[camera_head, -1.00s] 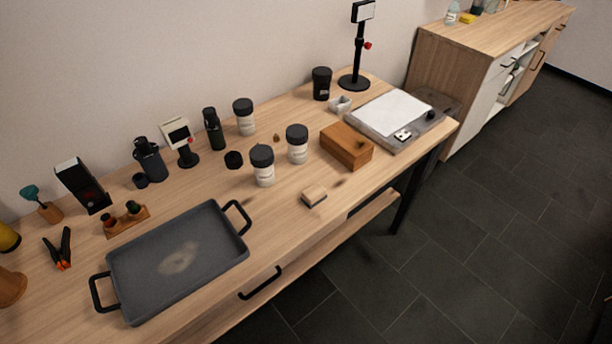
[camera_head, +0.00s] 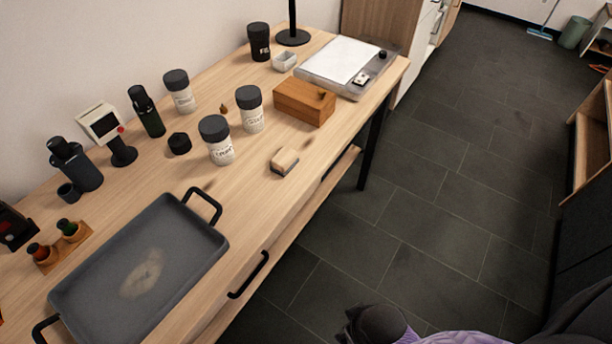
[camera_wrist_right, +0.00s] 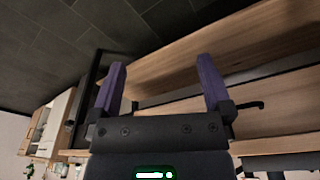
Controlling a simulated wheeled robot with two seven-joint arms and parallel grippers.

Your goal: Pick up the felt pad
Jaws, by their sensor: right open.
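The felt pad (camera_head: 284,161) appears to be the small block with a pale wooden top and a dark lower layer. It lies on the wooden table (camera_head: 240,192) near the front edge, right of the white jars, with nothing touching it. My right gripper (camera_wrist_right: 162,72) is open and empty in the right wrist view, with its two purple fingers spread apart. It points at the table's front side and lower shelf, and the pad is not visible there. Part of my right arm shows at the bottom of the head view. My left gripper is not in view.
A grey tray (camera_head: 98,264) with black handles lies left of the pad. White jars with dark lids (camera_head: 220,150) and a brown wooden box (camera_head: 304,105) stand behind it. A black drawer handle (camera_head: 249,275) juts from the front. The tiled floor (camera_head: 430,215) at right is clear.

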